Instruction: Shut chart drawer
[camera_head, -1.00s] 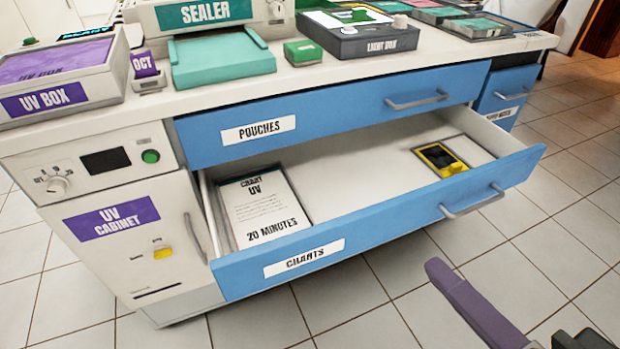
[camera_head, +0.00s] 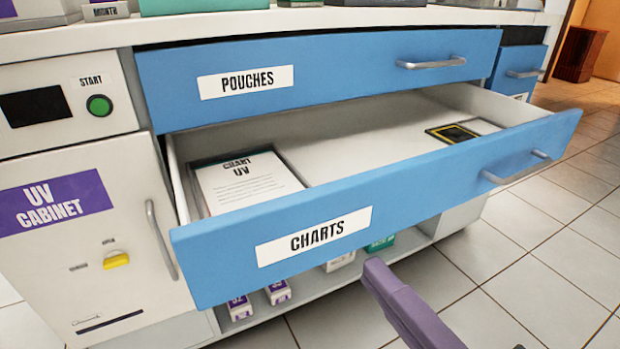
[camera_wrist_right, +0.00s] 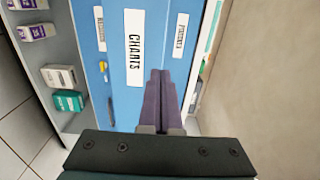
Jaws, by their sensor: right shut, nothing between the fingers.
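The chart drawer (camera_head: 412,190) is a blue-fronted drawer labelled CHARTS, pulled well out of the cabinet. Inside it lie a chart sheet (camera_head: 240,183) marked UV at the left and a yellow-and-black item (camera_head: 453,133) at the right. Its grey bar handle (camera_head: 517,168) is near the right end of the front. My right gripper (camera_head: 374,268) has purple fingers and is shut and empty, below and in front of the drawer front. In the right wrist view its fingers (camera_wrist_right: 157,80) point toward the CHARTS front (camera_wrist_right: 122,90); contact cannot be told. My left gripper is out of view.
Above is the closed POUCHES drawer (camera_head: 330,76). The UV cabinet (camera_head: 85,225) with a handle and yellow switch stands at the left. Small boxes (camera_head: 278,292) sit on a low shelf under the drawer. Tiled floor (camera_head: 500,255) is open in front and to the right.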

